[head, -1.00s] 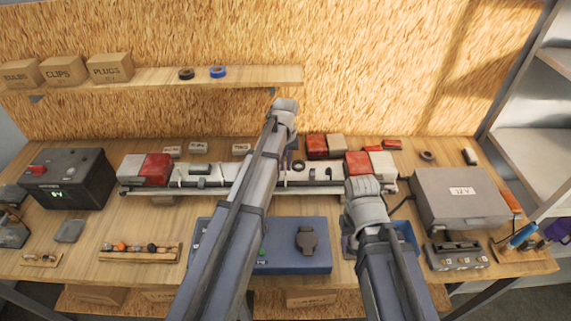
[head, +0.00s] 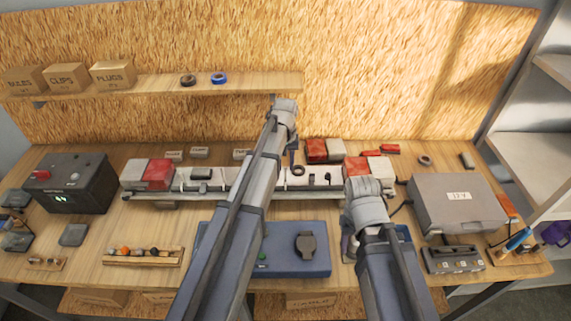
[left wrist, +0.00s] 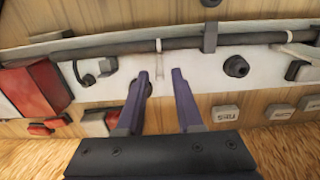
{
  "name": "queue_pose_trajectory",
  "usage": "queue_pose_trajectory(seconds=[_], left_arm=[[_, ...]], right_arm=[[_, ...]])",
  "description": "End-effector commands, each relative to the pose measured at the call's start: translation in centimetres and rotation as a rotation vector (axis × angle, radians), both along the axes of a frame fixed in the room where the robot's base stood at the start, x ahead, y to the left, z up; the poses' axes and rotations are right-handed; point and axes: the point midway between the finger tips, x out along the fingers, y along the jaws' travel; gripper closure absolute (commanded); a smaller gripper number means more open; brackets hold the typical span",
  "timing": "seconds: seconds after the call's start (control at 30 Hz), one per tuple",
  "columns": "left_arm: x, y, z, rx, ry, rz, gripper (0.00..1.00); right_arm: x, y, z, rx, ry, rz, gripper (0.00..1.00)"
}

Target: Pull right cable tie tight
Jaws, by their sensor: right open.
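The trailer beam (head: 230,182) lies across the bench with a dark cable (left wrist: 120,47) along it. In the left wrist view a white cable tie (left wrist: 158,62) crosses the cable, with its tail standing out toward the gap between my fingers; it appears to be the right one. Another white tie (left wrist: 289,38) loops the cable further right in that view. My left gripper (left wrist: 154,78) is open and empty, its fingertips just short of the beam; it shows partly in the head view (head: 291,159). My right gripper (head: 347,243) is mostly hidden behind its arm, low over the bench.
Red-and-white lamps (head: 158,174) sit at the beam's ends. A black battery unit (head: 70,184) stands left, a grey 12 V box (head: 459,203) right. A blue case (head: 290,255) lies in front, partly behind my left arm. Small labelled blocks (left wrist: 226,113) lie behind the beam.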

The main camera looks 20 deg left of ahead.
Motion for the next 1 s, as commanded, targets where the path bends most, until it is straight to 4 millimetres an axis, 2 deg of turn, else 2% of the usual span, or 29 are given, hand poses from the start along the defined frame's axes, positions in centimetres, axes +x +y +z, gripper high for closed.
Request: queue_pose_trajectory(seconds=[0.47,0.67,1.0], left_arm=[[0.0,0.0,0.6,0.0,0.0,0.0,0.56],[0.0,0.0,2.4,0.0,0.0,0.0,0.56],[0.0,0.0,6.9,0.0,0.0,0.0,0.56]], right_arm=[[0.0,0.0,0.6,0.0,0.0,-0.001,0.5],[0.0,0.0,2.4,0.001,0.0,-0.004,0.5],[0.0,0.0,6.9,0.0,0.002,-0.003,0.5]])
